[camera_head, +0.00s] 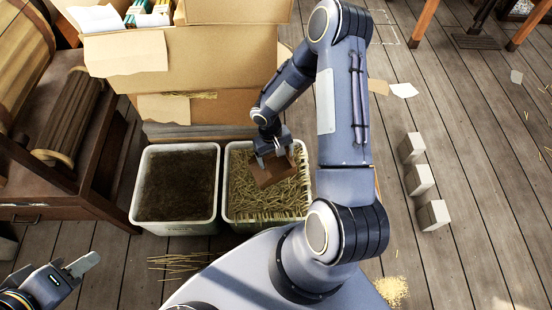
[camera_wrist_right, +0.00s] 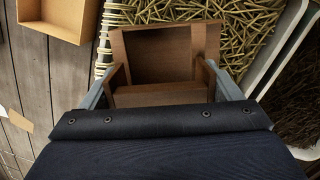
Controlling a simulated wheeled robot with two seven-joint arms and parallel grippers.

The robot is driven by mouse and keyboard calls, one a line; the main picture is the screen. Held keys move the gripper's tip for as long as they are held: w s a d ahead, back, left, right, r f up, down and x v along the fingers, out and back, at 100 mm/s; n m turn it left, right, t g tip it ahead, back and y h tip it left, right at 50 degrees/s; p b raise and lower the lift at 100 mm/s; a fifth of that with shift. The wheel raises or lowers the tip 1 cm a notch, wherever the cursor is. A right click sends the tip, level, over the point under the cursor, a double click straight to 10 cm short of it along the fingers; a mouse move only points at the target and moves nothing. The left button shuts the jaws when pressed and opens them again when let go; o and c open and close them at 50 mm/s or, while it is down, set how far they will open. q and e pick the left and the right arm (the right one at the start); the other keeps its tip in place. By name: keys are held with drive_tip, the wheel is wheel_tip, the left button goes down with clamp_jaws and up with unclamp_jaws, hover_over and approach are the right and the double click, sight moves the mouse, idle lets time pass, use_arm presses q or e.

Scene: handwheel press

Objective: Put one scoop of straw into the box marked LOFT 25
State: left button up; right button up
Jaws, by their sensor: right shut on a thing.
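A brown wooden scoop (camera_head: 272,172) is in my right gripper (camera_head: 273,158), tilted at the straw in a white-rimmed bin (camera_head: 228,190). In the right wrist view the jaws are shut on the scoop (camera_wrist_right: 165,55), and its visible inside looks empty. The straw (camera_wrist_right: 190,12) lies just beyond its edge; whether the scoop touches it I cannot tell. My left gripper (camera_head: 80,266) is at the lower left, away from everything; its jaw opening is unclear. An open tan box (camera_wrist_right: 62,14) stands on the floor in the right wrist view. No LOFT 25 marking is readable.
A second bin (camera_head: 178,185) with dark brown fill stands left of the straw bin. Stacked cardboard boxes (camera_head: 205,60) rise behind both. A wooden machine (camera_head: 70,130) stands at left. Several pale blocks (camera_head: 419,180) stand on the plank floor at right, with bare floor around them.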

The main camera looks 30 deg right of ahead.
sight(267, 169)
drive_tip(key=a+f+h+b, duration=0.1)
drive_tip(key=b, duration=0.1)
drive_tip(key=a+f+h+b, duration=0.1)
drive_tip(key=f+b, duration=0.1)
drive_tip(key=a+f+h+b, duration=0.1)
drive_tip(key=f+b, duration=0.1)
drive_tip(key=shift+w+a+f+b, duration=0.2)
drive_tip(key=shift+w+b, duration=0.05)
drive_tip(key=shift+b, duration=0.1)
drive_tip(key=shift+w+a+f+b, duration=0.15)
drive_tip(key=shift+a+f+b, duration=0.7)
drive_tip(key=shift+a+b, duration=0.1)
drive_tip(key=shift+s+d+r+y+p, duration=0.25)
drive_tip(key=shift+d+r+y+p, duration=0.3)
drive_tip(key=shift+d+y+p, duration=0.3)
drive_tip(key=shift+s+d+r+y+p, duration=0.1)
drive_tip(key=shift+d+r+y+p, duration=0.4)
drive_tip(key=shift+d+y, duration=0.15)
drive_tip(key=shift+y, duration=0.3)
wheel_tip(267, 169, up, 7)
drive_tip(key=p, duration=0.7)
drive_tip(key=shift+d+r, duration=0.1)
drive_tip(key=shift+d, duration=0.05)
